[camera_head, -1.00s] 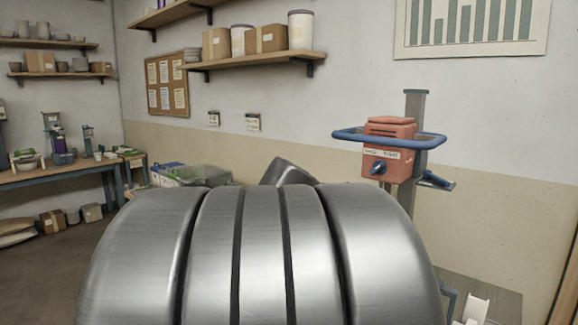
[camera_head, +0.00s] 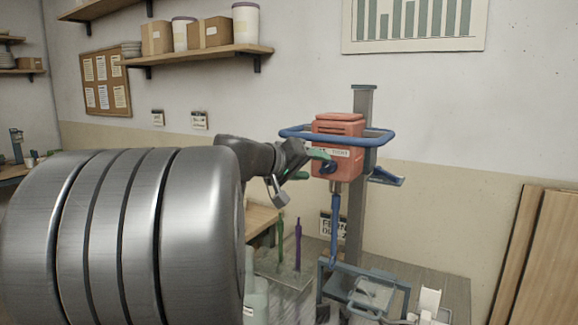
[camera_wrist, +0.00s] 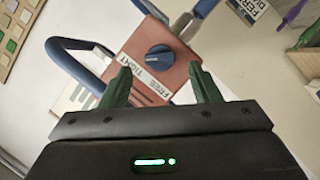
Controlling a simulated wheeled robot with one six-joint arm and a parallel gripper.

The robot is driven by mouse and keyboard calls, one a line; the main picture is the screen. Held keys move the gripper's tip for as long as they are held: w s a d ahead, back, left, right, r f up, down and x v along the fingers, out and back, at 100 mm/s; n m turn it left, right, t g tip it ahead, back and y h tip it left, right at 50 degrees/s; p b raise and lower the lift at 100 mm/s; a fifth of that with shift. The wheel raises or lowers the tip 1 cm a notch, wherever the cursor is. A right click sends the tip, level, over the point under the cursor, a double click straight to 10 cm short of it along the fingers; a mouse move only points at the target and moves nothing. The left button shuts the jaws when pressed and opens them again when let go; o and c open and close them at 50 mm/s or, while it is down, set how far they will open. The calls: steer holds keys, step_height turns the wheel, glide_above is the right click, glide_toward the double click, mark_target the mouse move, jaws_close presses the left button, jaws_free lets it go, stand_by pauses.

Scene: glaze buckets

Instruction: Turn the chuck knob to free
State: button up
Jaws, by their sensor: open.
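The chuck knob (camera_wrist: 159,59) is a round blue dial on the red mixer head (camera_head: 338,131). In the wrist view its white pointer mark lies roughly across the picture, and a white label beside it (camera_wrist: 145,82) reads "FREE" and "TIGHT". I cannot tell which word the mark points to. My gripper (camera_wrist: 163,85) is open and empty, its green fingertips just short of the knob with the knob between and beyond them. In the head view my gripper (camera_head: 318,166) is at the left front of the mixer head, and its fingertips partly cover the knob.
A blue loop handle (camera_head: 292,132) surrounds the mixer head, which sits on a grey post (camera_head: 357,210). A blue shaft (camera_head: 335,225) hangs below it. Green and purple paddles (camera_head: 298,243) stand at the left. A shelf (camera_head: 210,55) is on the wall.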

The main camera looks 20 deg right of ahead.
mark_target(323, 168)
steer(key=shift+x, duration=2.1)
steer(key=shift+c, duration=0.3)
steer(key=shift+f, duration=0.1)
steer(key=c, duration=0.9)
